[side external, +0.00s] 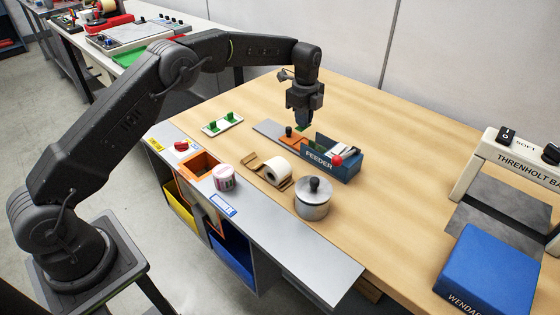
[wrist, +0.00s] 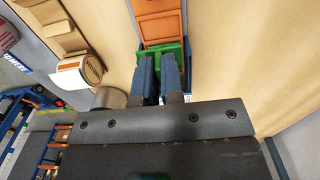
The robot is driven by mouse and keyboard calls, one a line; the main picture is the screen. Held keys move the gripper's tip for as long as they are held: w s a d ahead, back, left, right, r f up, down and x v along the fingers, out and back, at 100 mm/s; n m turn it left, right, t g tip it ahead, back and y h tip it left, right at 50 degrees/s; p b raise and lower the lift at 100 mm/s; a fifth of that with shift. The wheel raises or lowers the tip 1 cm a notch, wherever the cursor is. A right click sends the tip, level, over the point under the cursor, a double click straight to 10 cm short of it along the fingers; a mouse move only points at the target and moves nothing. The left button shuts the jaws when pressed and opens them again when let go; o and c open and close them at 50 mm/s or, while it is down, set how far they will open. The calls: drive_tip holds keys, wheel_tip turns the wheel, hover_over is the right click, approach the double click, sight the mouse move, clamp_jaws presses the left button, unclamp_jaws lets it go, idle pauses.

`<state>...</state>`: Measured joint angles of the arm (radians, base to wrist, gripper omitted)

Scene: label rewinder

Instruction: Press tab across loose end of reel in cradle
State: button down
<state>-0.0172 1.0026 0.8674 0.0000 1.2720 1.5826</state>
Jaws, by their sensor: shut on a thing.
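My gripper (side external: 303,121) points down above the orange plate by the feeder. Its blue fingers (wrist: 159,82) are shut on a green piece (wrist: 166,52), which also shows below the fingertips in the side view (side external: 302,128). I cannot tell whether the piece touches the orange plate (wrist: 158,22). The white reel (side external: 276,171) lies on its side in a brown cradle (side external: 255,162), apart from my gripper.
The blue feeder box (side external: 345,171) with a red ball stands right beside the orange plate. A metal pot (side external: 313,207) stands in front of it. A pink-white roll (side external: 224,178), an orange-rimmed opening (side external: 199,166) and a white plate with green pieces (side external: 222,126) lie left. The table behind is clear.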

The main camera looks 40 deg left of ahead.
drive_tip(key=shift+s+d+r+n, duration=0.25)
drive_tip(key=shift+s+r+n, duration=0.15)
drive_tip(key=shift+n, duration=0.3)
drive_tip(key=s+d+r+n, duration=0.2)
drive_tip(key=s+r+n, duration=0.1)
drive_tip(key=s+n, duration=0.5)
drive_tip(key=r+n, duration=0.2)
drive_tip(key=n, duration=0.6)
hover_over(278, 164)
drive_tip(key=shift+s+f+n, duration=0.1)
drive_tip(key=shift+f+n, duration=0.2)
drive_tip(key=shift+f, duration=3.25)
drive_tip(key=shift+f, duration=0.25)
drive_tip(key=c, duration=1.2)
unclamp_jaws()
